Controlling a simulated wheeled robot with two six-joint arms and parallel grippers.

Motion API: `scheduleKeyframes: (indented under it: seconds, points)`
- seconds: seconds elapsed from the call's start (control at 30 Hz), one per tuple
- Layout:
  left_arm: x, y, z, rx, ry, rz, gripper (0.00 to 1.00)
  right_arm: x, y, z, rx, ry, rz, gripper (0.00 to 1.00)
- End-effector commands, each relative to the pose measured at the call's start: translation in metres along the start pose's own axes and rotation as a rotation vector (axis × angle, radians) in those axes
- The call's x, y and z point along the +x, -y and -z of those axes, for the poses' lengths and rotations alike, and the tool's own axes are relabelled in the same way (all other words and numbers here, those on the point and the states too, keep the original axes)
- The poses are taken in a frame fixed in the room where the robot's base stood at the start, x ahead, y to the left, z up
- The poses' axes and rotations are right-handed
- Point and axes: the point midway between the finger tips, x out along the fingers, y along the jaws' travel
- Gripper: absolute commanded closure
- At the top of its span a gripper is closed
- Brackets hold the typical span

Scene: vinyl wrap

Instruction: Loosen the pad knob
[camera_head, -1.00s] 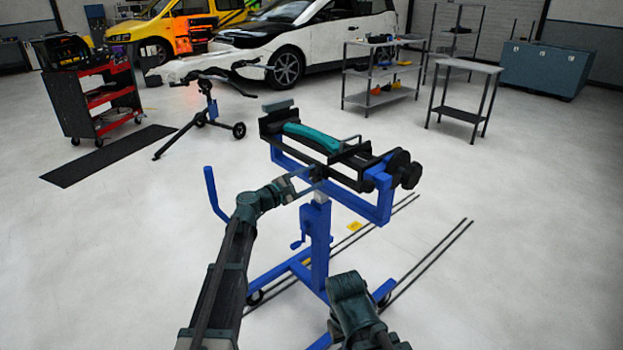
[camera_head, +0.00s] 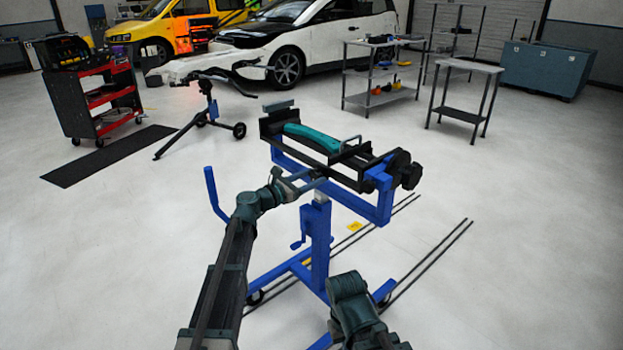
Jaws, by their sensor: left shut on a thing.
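A blue stand (camera_head: 319,235) carries a dark clamp frame (camera_head: 345,181) with a teal padded piece (camera_head: 312,138) lying in it. My left gripper (camera_head: 313,182) is at the near side of the frame, just above the blue post. It is shut on a small dark knob there, which I take as the pad knob; the fingers mostly hide it. A larger black knob (camera_head: 411,176) sits at the frame's right end, apart from the gripper. My right arm shows at the bottom, but its gripper is not visible.
The stand's blue handle (camera_head: 213,196) rises left of my left arm. Dark rails (camera_head: 430,267) lie on the floor at the right. A red tool cart (camera_head: 97,103), a black tripod stand (camera_head: 205,115) and metal tables (camera_head: 466,87) stand farther back.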

Motion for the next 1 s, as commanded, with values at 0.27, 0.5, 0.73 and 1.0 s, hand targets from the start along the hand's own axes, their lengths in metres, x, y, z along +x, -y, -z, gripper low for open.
scheduleKeyframes:
  seconds: [0.27, 0.5, 0.73, 1.0]
  points:
    - [-0.0010, -0.0003, 0.0006, -0.053, -0.002, -0.001, 0.96, 0.0002, 0.0000, 0.0000, 0.000, 0.000, 0.000, 1.00]
    - [-0.0010, -0.0004, 0.0005, -0.060, -0.002, -0.001, 0.96, 0.0002, 0.0000, 0.0000, 0.000, 0.000, 0.000, 1.00]
    - [-0.0010, -0.0004, 0.0004, -0.060, -0.001, -0.001, 0.33, 0.0001, 0.0000, 0.0000, 0.000, 0.000, 0.000, 1.00]
    - [-0.0004, -0.0003, 0.0002, -0.059, 0.000, 0.000, 0.11, 0.0000, 0.0000, 0.0000, 0.000, 0.000, 0.000, 1.00]
